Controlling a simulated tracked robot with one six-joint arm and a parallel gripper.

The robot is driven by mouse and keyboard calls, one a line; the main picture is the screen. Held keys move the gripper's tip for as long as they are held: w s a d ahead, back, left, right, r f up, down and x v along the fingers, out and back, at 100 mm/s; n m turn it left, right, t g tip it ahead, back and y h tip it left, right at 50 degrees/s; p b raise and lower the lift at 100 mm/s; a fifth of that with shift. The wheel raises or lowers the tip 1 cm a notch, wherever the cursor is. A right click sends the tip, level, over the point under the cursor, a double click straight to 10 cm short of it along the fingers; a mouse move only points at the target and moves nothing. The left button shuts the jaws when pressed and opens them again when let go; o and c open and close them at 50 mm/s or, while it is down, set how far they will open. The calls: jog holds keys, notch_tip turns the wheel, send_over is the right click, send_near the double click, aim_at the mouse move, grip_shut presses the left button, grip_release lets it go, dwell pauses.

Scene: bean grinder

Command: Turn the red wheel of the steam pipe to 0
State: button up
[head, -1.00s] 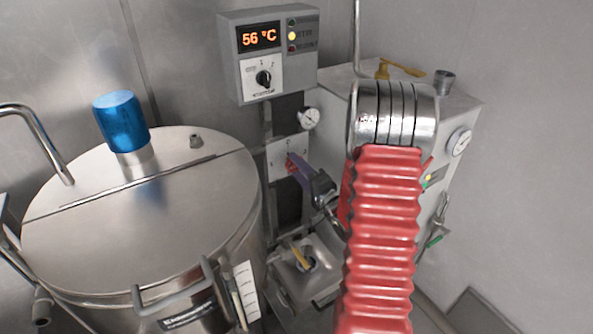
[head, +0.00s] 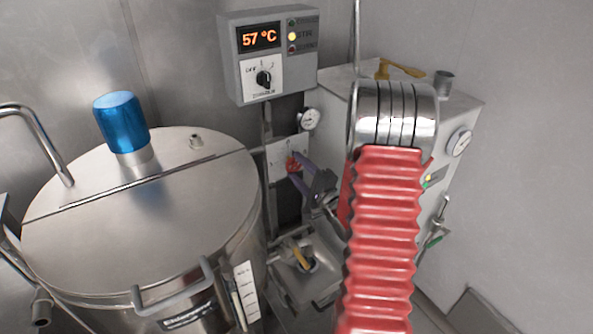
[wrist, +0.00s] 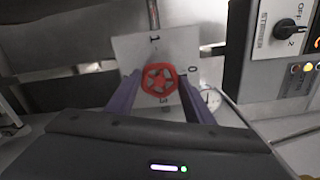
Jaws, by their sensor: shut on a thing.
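The red wheel (wrist: 160,80) is a small spoked handwheel in front of a pale plate (wrist: 191,48). The plate shows a 1 above the wheel and a 0 to its right in the wrist view; a mark below is partly hidden. The wheel also shows in the head view (head: 292,163), partly covered by my fingers. My gripper (wrist: 160,86) has its two purple fingers on either side of the wheel, shut on it. In the head view my gripper (head: 297,169) reaches the wheel from the lower right. Which mark the wheel points to cannot be told.
A grey control box (head: 270,55) reading 57 °C hangs above the plate. A round gauge (head: 308,118) sits close to its upper right. A large steel tank (head: 130,220) with a blue cap stands left. A steel cabinet (head: 465,105) stands behind my arm.

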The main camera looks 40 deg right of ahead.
jog(key=shift+d+f, duration=0.15)
jog(key=shift+f, duration=0.05)
jog(key=o, duration=0.7)
jog(key=shift+c, duration=0.2)
jog(key=o, duration=0.4)
jog(key=shift+r, duration=0.1)
jog(key=s, duration=0.9)
jog(key=s+a, duration=0.1)
jog(key=s, duration=0.3)
jog(key=shift+s, duration=0.4)
